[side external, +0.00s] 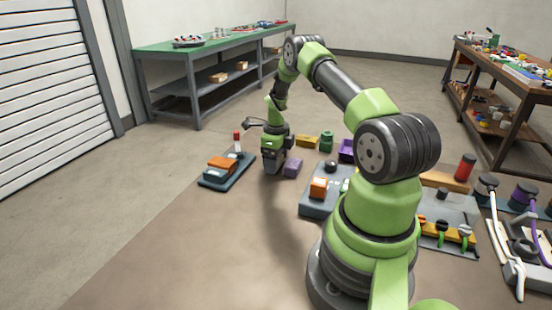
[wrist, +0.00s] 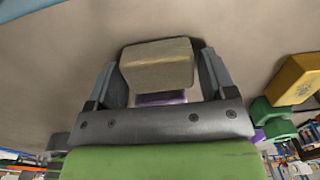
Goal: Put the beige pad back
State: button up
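The beige pad (wrist: 158,64) is a thick block with rounded edges. In the wrist view it sits between the two fingers of my gripper (wrist: 160,72), with a finger against each side. My gripper (side external: 272,168) points down near the floor in the side external view, where I cannot make out the pad. A purple block (side external: 293,167) stands just right of the gripper there. A purple strip (wrist: 160,98) shows between the pad and the gripper body in the wrist view.
A dark tray with an orange block (side external: 221,164) and a red-topped post (side external: 237,141) lies left of the gripper. A yellow block (side external: 306,142) and green part (side external: 327,140) stand behind right. A grey base with an orange block (side external: 319,188) is right. Front-left floor is clear.

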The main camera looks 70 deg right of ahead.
jog(key=shift+o, duration=0.8)
jog(key=shift+r, duration=0.1)
notch_tip(320, 180, up, 12)
jog(key=w+a+r+n+t, duration=0.2)
jog(key=w+a+r+n, duration=0.1)
jog(key=a+r+n, duration=0.65)
jog(key=s+a+r+n+t, duration=0.2)
jog(key=a+r+n, duration=0.3)
jog(key=a+r, duration=0.25)
jog(key=s+a+r+n+t+y, duration=0.1)
jog(key=s+a+n+t+y, duration=0.1)
jog(key=s+a+n, duration=1.1)
jog(key=a+n+t, duration=0.1)
jog(key=n, duration=0.3)
jog(key=shift+s+a+r, duration=0.25)
jog(key=shift+a+r, duration=0.15)
